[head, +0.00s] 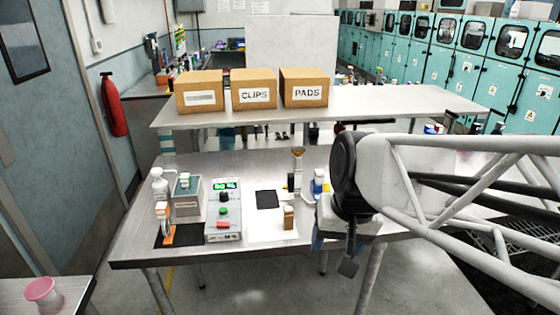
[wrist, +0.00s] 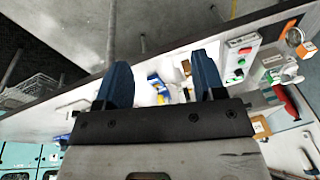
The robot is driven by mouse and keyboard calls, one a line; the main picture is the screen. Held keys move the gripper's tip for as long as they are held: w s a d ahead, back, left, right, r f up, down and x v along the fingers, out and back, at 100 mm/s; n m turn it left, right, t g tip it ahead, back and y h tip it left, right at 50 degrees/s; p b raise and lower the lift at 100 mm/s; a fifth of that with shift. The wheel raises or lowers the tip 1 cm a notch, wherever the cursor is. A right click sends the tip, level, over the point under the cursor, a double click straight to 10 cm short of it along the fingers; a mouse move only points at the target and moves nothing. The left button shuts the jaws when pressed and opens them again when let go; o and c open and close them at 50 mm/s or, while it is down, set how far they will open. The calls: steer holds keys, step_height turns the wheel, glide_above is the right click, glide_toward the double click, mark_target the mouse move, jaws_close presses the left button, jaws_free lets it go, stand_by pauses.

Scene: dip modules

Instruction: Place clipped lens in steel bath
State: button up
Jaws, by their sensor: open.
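The orange clip (head: 168,236) also shows in the wrist view (wrist: 295,37), near the top right corner. A grey box that looks like the steel bath (head: 187,208) stands just behind and right of it, with a small white and green item at its top.
A white bottle (head: 159,184) stands behind the clip. A control box (head: 223,226) with a green display and buttons is right of the bath.

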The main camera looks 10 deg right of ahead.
steer(key=shift+n+t+h, duration=0.3)
steer(key=shift+n+h, duration=0.4)
steer(key=shift+n, duration=0.2)
steer(key=s, duration=0.1)
steer(key=s+d, duration=0.1)
steer(key=s, duration=0.1)
steer(key=s+d+f, duration=0.1)
steer(key=shift+s+d, duration=0.25)
